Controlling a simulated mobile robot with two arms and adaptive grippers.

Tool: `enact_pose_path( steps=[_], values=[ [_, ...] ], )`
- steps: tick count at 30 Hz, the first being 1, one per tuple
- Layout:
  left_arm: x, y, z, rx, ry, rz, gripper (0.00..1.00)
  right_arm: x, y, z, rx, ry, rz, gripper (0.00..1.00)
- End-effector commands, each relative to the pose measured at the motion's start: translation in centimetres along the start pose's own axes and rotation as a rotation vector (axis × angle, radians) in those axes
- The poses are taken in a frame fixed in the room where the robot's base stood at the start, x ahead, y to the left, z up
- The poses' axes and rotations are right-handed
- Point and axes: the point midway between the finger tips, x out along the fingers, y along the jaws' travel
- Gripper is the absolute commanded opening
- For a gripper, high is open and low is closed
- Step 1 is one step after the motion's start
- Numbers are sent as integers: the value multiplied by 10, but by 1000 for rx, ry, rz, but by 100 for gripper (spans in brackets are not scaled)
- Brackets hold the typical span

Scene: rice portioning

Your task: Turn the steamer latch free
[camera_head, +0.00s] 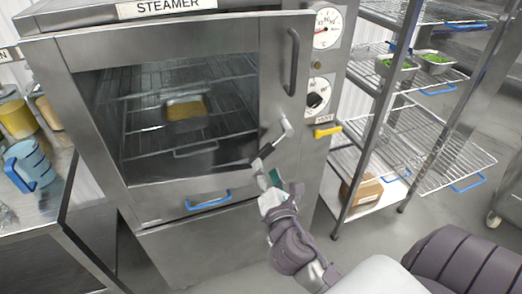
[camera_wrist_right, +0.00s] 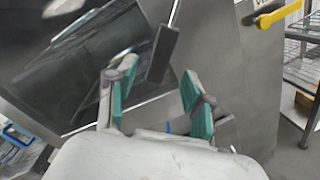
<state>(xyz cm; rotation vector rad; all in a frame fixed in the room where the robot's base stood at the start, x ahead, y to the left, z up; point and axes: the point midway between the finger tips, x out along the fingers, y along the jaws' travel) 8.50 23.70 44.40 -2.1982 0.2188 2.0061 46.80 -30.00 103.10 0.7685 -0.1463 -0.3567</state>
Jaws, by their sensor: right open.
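The steamer (camera_head: 170,212) stands in the head view with its windowed door closed or nearly so; I cannot tell which. A light metal latch lever (camera_head: 277,138) slants across the lower right of the door, below the dark upright door handle (camera_head: 293,62). My right gripper (camera_head: 267,178) is just below the lever's lower end. In the right wrist view my right gripper (camera_wrist_right: 158,100) is open and empty, its green-padded fingers apart. A dark bar (camera_wrist_right: 163,53) lies ahead of the gap; contact is not visible. My left gripper is not in view.
Inside the steamer a pan (camera_head: 186,108) sits on a wire rack. A yellow handle (camera_head: 326,131) sticks out right of the door, below a dial (camera_head: 317,97). A wire shelf (camera_head: 455,165) stands at right. A blue jug (camera_head: 30,165) is on the left counter.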

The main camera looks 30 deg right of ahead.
Motion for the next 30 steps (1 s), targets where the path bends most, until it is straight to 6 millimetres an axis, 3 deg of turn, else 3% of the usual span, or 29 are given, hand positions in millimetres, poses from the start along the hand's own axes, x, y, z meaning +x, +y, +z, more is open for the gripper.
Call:
enact_pose_path(
  steps=[3,9,22,23,30],
  values=[
    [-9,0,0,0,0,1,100,26,2,2,-1,-1,1,52],
    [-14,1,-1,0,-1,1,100,54,1,1,0,0,0,52],
    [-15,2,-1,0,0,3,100,65,0,0,1,1,0,52],
    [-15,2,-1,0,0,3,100,65,0,0,1,1,0,50],
    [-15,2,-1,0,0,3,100,65,0,0,1,1,0,10]
  ],
)
